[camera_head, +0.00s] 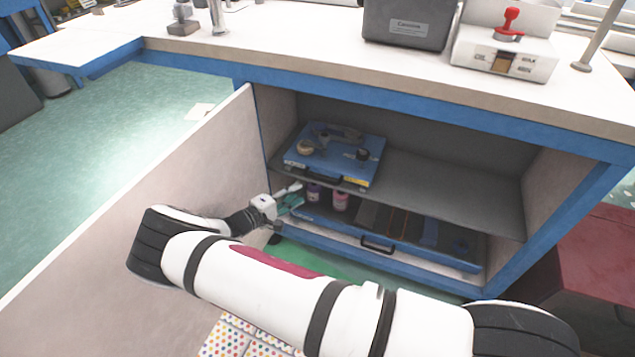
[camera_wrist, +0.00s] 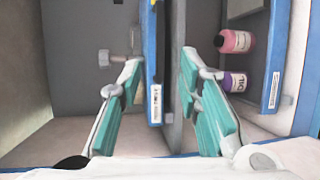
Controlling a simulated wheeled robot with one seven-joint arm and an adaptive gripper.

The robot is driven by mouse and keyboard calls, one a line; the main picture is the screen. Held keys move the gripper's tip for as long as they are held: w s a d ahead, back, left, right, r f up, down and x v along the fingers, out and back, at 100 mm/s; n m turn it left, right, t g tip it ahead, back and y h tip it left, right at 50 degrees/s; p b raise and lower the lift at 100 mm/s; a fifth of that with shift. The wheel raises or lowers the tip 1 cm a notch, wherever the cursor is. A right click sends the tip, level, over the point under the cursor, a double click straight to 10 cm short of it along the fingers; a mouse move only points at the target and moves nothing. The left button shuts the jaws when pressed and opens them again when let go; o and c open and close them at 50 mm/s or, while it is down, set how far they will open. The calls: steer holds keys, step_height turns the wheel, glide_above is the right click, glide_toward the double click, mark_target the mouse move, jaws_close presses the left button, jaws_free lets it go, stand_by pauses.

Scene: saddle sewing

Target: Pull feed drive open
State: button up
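A blue tray (camera_head: 371,170) with machine parts on it sits on the upper shelf of the open cabinet, its dark handle (camera_head: 323,178) at the front. In the wrist view, turned sideways, its blue front edge (camera_wrist: 154,50) carries a white label (camera_wrist: 155,105) too small to read surely. My gripper (camera_head: 292,198) is at the tray's front left corner, with teal finger pads. In the wrist view my gripper (camera_wrist: 162,60) is open, one finger on each side of the tray edge and shelf. Gaps show; I see no grip.
A lower blue drawer (camera_head: 378,254) holds bottles, one pink (camera_head: 340,200), one purple (camera_head: 313,192). The shelf (camera_head: 440,185) right of the tray is bare. A red box (camera_head: 605,260) stands at the right.

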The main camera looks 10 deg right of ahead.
steer(key=b+x, duration=0.2)
steer(key=x, duration=0.8)
steer(key=shift+d+f, duration=0.15)
steer(key=shift+d, duration=0.05)
steer(key=shift+w, duration=0.1)
jaws_close()
